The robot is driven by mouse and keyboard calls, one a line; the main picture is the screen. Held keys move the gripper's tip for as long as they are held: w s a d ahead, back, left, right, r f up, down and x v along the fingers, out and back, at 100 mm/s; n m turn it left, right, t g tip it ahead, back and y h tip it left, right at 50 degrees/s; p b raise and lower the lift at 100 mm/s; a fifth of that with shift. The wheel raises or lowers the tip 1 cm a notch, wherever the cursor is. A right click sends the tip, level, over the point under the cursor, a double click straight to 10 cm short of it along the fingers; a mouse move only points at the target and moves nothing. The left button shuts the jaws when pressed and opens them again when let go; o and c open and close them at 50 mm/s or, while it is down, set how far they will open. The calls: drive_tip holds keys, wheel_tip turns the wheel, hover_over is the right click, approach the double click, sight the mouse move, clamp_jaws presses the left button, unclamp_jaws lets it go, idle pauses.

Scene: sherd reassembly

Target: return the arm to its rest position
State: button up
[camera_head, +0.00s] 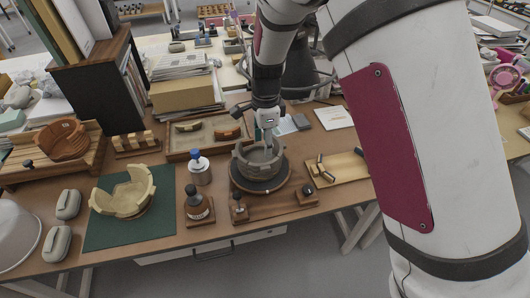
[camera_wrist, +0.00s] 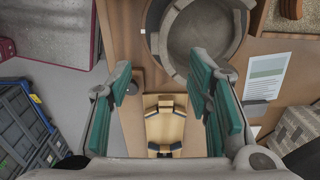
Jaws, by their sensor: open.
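My gripper (camera_head: 268,140) points down over the work table in the head view, and its lower end overlaps the grey bowl in the picture. In the wrist view my gripper (camera_wrist: 163,85) is open, with its teal-padded fingers wide apart and nothing between them. The round grey bowl (camera_head: 245,165) stands on a dark turntable (camera_head: 262,187). The bowl (camera_wrist: 200,32) also shows at the top of the wrist view, apart from the fingers. The wooden tray with small pieces (camera_wrist: 165,148) lies beyond the gap between the fingers. My arm link hides the right part of the table.
A cream broken bowl (camera_head: 125,197) sits on a green mat (camera_head: 108,236) at the left. A blue-topped jar (camera_head: 200,173) and a dark bottle (camera_head: 198,210) stand left of the turntable. The wooden tray (camera_head: 346,165) lies right of it. A dark cabinet (camera_head: 100,85) rises behind.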

drive_tip(key=shift+r, duration=0.9)
drive_tip(key=s+d+r+n+t+y, duration=0.1)
drive_tip(key=s+d+r+n, duration=0.25)
drive_tip(key=d+r, duration=0.4)
drive_tip(key=s+d+r+n+t+y, duration=0.1)
drive_tip(key=s+d+r+n, duration=0.3)
drive_tip(key=r, duration=0.6)
drive_tip(key=s+d+r+n+t+h, duration=0.1)
drive_tip(key=s+d+r+n, duration=0.2)
drive_tip(key=s, duration=0.6)
drive_tip(key=s+d+r+n+t+h, duration=0.1)
drive_tip(key=s+d+n, duration=0.3)
drive_tip(key=s, duration=0.6)
drive_tip(key=shift+d+r+t, duration=0.5)
drive_tip(key=shift+d+r, duration=0.4)
drive_tip(key=shift+d, duration=0.2)
